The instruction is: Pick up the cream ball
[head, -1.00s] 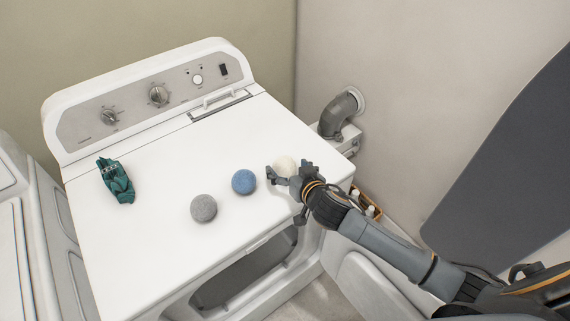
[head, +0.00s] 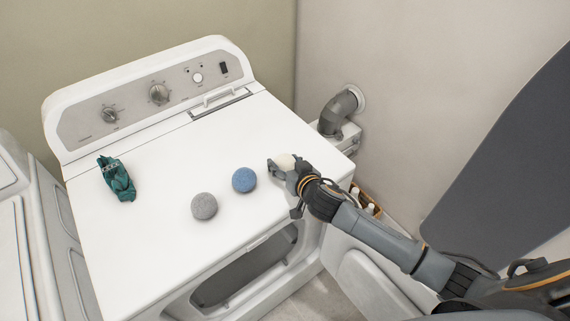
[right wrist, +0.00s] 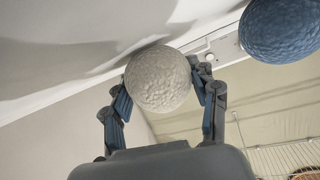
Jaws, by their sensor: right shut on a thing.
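The cream ball (head: 286,161) is at the right side of the white dryer's top, mostly hidden behind my right gripper (head: 285,170) in the head view. In the right wrist view the cream ball (right wrist: 158,79) sits between the two fingers of my right gripper (right wrist: 163,92), with a finger against each side. The right gripper is shut on it. The ball appears to be at or near the dryer top; I cannot tell if it is lifted. My left gripper is not in view.
A blue ball (head: 244,180) lies just left of the right gripper, and a grey ball (head: 204,206) lies further left. A green cloth bundle (head: 117,178) is at the left of the dryer top (head: 165,180). The dryer door (head: 365,280) hangs open in front.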

